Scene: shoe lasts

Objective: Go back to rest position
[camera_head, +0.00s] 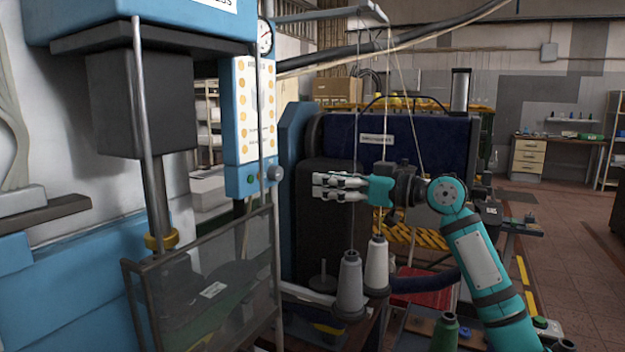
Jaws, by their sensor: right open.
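My right gripper (322,187) is at the middle of the view, at the end of my teal right arm (480,262), which comes in from the lower right. Its fingers point left and are apart, with nothing seen between them. It is in front of a dark machine with a navy cover (435,145). My left gripper is not in view. No shoe last can be made out.
A blue press (240,130) with a clear guard (215,285) stands at the left. A grey thread cone (350,285) and a white one (376,265) stand below the gripper. A green cone (445,333) is beside the arm. Open floor (570,245) lies at the right.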

